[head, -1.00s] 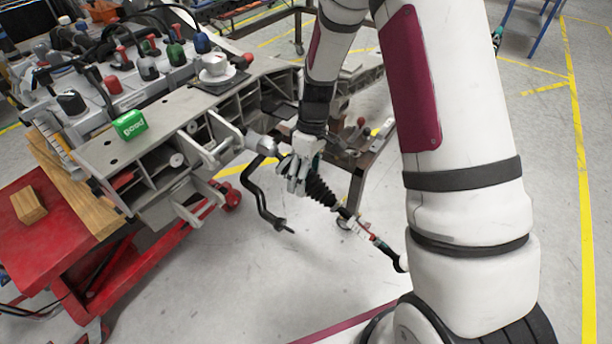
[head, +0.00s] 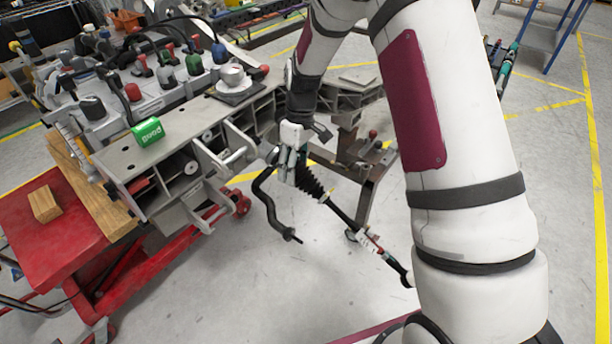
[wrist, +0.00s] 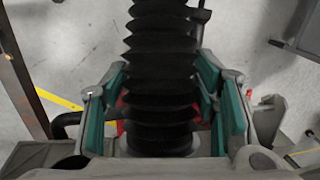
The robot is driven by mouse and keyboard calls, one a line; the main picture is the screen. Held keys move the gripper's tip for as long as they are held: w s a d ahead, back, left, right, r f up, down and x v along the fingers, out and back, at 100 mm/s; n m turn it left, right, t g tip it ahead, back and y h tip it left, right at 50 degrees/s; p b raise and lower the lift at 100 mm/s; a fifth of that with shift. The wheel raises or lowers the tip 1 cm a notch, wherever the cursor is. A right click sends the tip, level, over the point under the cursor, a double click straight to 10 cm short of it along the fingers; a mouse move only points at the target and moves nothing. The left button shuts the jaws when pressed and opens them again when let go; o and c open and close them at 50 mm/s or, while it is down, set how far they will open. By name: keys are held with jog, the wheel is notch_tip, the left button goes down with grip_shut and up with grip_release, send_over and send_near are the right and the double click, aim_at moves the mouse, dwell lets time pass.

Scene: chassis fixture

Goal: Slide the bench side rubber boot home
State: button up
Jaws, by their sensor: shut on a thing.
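The black ribbed rubber boot (head: 309,182) sits on a thin dark rod that slopes down to the right in the head view. In the wrist view the boot (wrist: 160,60) runs up the middle of the picture. My gripper (head: 292,160) is around the boot's end nearest the bench. Its teal finger pads (wrist: 165,115) stand on both sides of the ribs, shut on the boot. A pale round part lies at the boot's lower end in the wrist view. The gripper hides the boot's seat in the head view.
A black curved bar (head: 268,205) hangs beside the boot. A red cart (head: 75,220) stands at left. The floor below the rod is clear.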

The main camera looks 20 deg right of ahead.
jog(key=shift+w+a+r, duration=0.1)
jog(key=shift+w+r, duration=0.05)
jog(key=shift+w, duration=0.05)
jog(key=o, duration=1.7)
jog(key=r, duration=0.4)
jog(key=d+r, duration=0.1)
jog(key=r, duration=0.3)
jog(key=w+r, duration=0.1)
jog(key=r, duration=0.2)
jog(key=shift+w+d+r, duration=0.1)
jog(key=shift+d+r, duration=0.25)
jog(key=shift+r, duration=0.05)
